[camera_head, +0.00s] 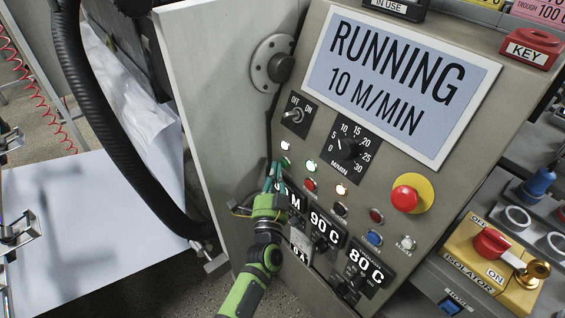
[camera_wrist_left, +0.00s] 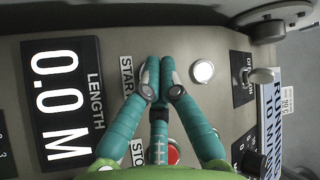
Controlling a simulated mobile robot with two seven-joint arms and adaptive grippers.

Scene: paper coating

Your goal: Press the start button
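The grey control panel (camera_head: 225,130) carries a display (camera_head: 400,80) reading "RUNNING 10 M/MIN". My left gripper (camera_head: 276,172) is at the panel's left side, among the small buttons and lights. In the left wrist view its teal fingers (camera_wrist_left: 160,66) converge with the tips together, and nothing shows held between them. The START label (camera_wrist_left: 127,76) is beside the fingertips. The start button itself is hidden behind the fingers, so contact cannot be told. A red button (camera_wrist_left: 173,154) by the STOP label shows partly behind the fingers. My right gripper is not in view.
A lit white lamp (camera_wrist_left: 203,71) is just right of the fingertips. The length readout (camera_wrist_left: 62,105) shows 0.0 M. A red emergency button (camera_head: 405,198), a speed dial (camera_head: 347,151) and an off/on toggle (camera_head: 294,115) stick out of the panel. A black hose (camera_head: 105,130) hangs at left.

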